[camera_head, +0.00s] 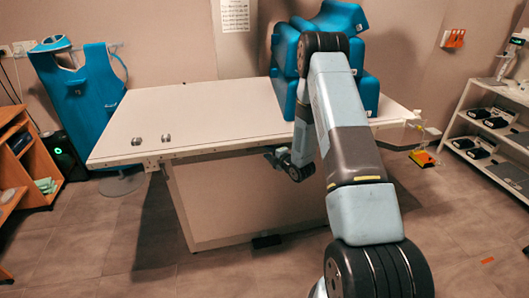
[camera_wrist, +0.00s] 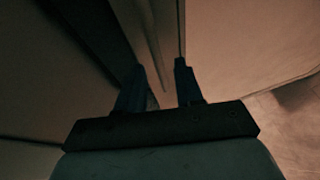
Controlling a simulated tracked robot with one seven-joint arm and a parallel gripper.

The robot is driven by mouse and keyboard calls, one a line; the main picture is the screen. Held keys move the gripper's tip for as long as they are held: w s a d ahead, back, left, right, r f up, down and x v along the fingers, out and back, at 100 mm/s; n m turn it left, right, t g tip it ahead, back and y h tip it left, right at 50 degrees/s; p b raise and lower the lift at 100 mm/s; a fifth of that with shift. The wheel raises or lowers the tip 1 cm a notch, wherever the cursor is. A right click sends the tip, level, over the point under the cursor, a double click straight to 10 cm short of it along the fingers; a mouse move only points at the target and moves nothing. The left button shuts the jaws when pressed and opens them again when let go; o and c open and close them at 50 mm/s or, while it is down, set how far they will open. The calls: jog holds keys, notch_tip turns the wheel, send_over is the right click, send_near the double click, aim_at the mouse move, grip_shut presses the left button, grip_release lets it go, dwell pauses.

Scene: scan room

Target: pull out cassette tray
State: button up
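The white exam table (camera_head: 200,120) stands in the middle of the head view. I cannot make out a separate cassette tray in its front side. My gripper (camera_head: 272,156) is low at the table's front edge, just below the tabletop; my arm hides part of the table to its right. In the wrist view my gripper (camera_wrist: 160,82) has its two dark fingers apart. A pale long strip, perhaps the tray's edge or a rail (camera_wrist: 152,40), runs up ahead of the gap between them. The view is dark, and I cannot tell whether the fingers touch it.
Blue padded cushions (camera_head: 285,60) stand on the table's right part. A blue apron (camera_head: 85,95) hangs at left. A white shelf (camera_head: 490,125) with dark devices stands at right.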

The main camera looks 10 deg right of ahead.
jog(key=shift+x, duration=1.15)
grip_shut()
jog(key=shift+s+f, duration=0.1)
dwell(0.5)
